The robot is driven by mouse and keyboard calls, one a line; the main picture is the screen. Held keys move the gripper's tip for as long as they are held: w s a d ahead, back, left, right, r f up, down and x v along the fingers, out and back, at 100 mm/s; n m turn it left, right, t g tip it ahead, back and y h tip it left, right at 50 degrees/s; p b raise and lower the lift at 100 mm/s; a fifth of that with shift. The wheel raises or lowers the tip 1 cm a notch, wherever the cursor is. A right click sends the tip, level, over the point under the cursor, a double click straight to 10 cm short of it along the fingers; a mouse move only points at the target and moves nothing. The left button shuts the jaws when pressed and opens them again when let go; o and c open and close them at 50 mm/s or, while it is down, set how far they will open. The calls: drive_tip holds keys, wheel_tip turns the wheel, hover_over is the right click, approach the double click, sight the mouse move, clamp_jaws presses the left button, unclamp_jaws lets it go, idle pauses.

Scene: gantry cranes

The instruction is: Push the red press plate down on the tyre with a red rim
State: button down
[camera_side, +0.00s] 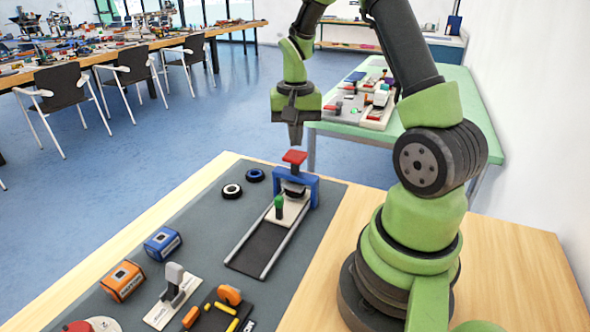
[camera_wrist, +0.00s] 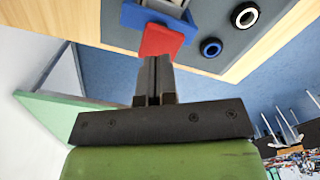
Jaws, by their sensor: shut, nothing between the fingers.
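The red press plate (camera_side: 294,157) sits on top of the blue gantry (camera_side: 312,190) at the far end of the mat. In the wrist view the red plate (camera_wrist: 160,40) shows just beyond my fingertips. My gripper (camera_side: 295,143) is shut and empty, pointing down just above the plate; a small gap seems to show between them. A dark tyre (camera_side: 294,192) is partly visible under the gantry; its rim colour cannot be made out. A tyre with a white rim (camera_side: 232,191) and one with a blue rim (camera_side: 255,175) lie left of the gantry.
A railed track (camera_side: 258,249) runs from the gantry toward the camera, with a green knob (camera_side: 279,203) on a pale slide near it. Orange (camera_side: 122,281) and blue (camera_side: 162,243) boxes and a grey lever (camera_side: 174,278) stand nearer. The space above the mat's left side is free.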

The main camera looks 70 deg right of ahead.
sight(295, 154)
drive_tip(key=shift+f, duration=1.85)
idle(0.3)
drive_tip(key=shift+r, duration=4.05)
drive_tip(key=s+a+r+n+t, duration=0.2)
drive_tip(key=a+r+n+t, duration=0.15)
drive_tip(key=a+r, duration=0.65)
drive_tip(key=s+a+r+n+t+y, duration=0.2)
drive_tip(key=s+a+n+t, duration=0.1)
drive_tip(key=s+a, duration=0.5)
drive_tip(key=shift+s+a+n+t, duration=0.35)
drive_tip(key=shift+a+n, duration=0.4)
drive_tip(key=shift+a, duration=0.15)
